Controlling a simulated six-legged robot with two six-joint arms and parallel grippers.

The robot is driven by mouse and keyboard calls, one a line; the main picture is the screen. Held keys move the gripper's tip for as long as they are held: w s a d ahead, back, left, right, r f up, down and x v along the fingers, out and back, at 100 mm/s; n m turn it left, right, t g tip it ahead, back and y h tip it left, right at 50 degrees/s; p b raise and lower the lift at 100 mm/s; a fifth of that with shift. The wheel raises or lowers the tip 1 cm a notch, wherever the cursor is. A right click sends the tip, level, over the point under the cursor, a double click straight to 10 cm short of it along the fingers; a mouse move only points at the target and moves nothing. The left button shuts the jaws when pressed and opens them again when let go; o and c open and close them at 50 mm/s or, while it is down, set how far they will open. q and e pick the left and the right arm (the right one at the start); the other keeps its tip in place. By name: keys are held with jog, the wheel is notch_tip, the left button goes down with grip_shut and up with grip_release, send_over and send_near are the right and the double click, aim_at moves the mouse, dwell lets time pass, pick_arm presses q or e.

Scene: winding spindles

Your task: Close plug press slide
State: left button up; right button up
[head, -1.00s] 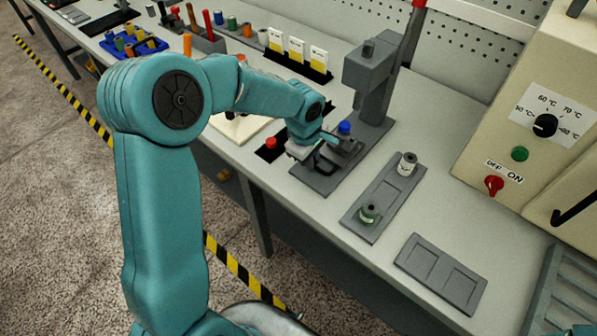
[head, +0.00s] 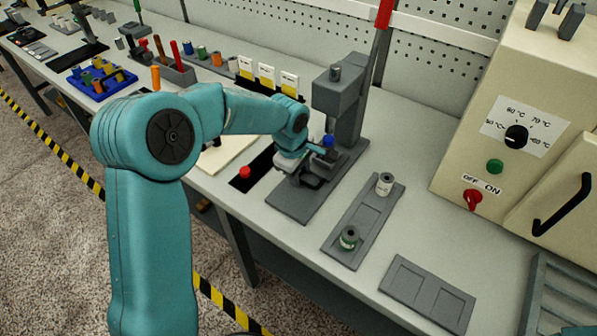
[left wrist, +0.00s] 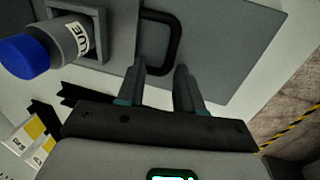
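The plug press (head: 345,112) is a grey column with an overhanging head on a flat base (head: 300,202). A blue-topped plug (head: 328,141) stands near the press head. In the left wrist view the blue-topped plug (left wrist: 28,58), with a "BLUE" label, sits in a square grey nest (left wrist: 100,22) on the slide. A black loop handle (left wrist: 178,38) is on the slide. My left gripper (head: 300,168) is low over the press base at the slide. In the left wrist view my left gripper (left wrist: 163,78) has its fingers apart, with the handle's end between or just beyond the tips; contact is unclear. My right gripper is not in view.
A grey tray (head: 352,232) with two spools lies to the right, beside an empty two-pocket plate (head: 427,292). A beige oven (head: 510,110) stands far right. White-and-yellow cards (head: 267,76) stand behind.

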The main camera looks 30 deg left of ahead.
pick_arm(q)
jog(key=shift+s+r, duration=0.15)
jog(key=shift+s, duration=0.1)
jog(key=v, duration=1.6)
jog(key=shift+w, duration=0.15)
